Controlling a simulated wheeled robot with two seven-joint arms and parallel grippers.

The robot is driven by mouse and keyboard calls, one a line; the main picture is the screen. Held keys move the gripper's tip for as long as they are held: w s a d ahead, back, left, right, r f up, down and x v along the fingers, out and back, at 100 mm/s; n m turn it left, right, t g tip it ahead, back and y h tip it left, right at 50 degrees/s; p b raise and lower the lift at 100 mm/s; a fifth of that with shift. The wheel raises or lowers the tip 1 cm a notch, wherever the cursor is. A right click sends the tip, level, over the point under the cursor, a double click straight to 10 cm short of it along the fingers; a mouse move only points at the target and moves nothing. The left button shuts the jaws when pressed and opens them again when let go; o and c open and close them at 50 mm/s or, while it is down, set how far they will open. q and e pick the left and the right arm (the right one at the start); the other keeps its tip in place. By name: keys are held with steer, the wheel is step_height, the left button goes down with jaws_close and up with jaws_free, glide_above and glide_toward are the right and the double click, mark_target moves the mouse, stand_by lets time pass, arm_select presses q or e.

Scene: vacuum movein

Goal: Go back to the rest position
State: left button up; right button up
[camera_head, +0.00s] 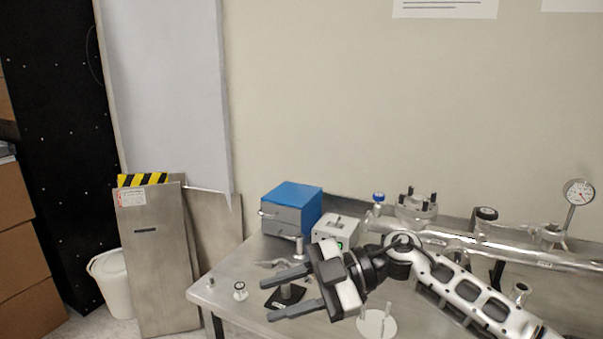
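My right gripper (292,291) is over the front left part of the steel table (222,290). Its two dark fingers point left and are spread apart, with nothing seen between them. The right arm comes in from the lower right, above the table. A black-based fitting (289,297) stands on the table behind or below the fingers, partly hidden; I cannot tell the gap between them. My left gripper is not in the picture.
A blue and grey box (291,208) and a white device (335,231) stand at the table's back left. Steel vacuum piping (500,246) with a dial gauge (578,192) runs along the back right. Metal panels (157,260) and a white bin (112,283) stand left of the table.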

steer(key=s+d+f+m+t+h, duration=0.15)
steer(key=d+f+m+t, duration=0.35)
steer(key=m+t, duration=0.5)
steer(key=s+d+f+m+t+h, duration=0.1)
steer(key=d+f+m+t+h, duration=0.2)
steer(key=f+m+t, duration=0.55)
steer(key=s+d+f+m+g+h, duration=0.2)
steer(key=s+d+f+h, duration=0.2)
steer(key=s+f, duration=0.3)
steer(key=s+d+f+m+g+h, duration=0.3)
steer(key=s+d+f, duration=0.3)
steer(key=s+f, duration=0.2)
steer(key=shift+f+h, duration=0.15)
steer(key=shift+h, duration=0.2)
steer(key=shift+a, duration=0.1)
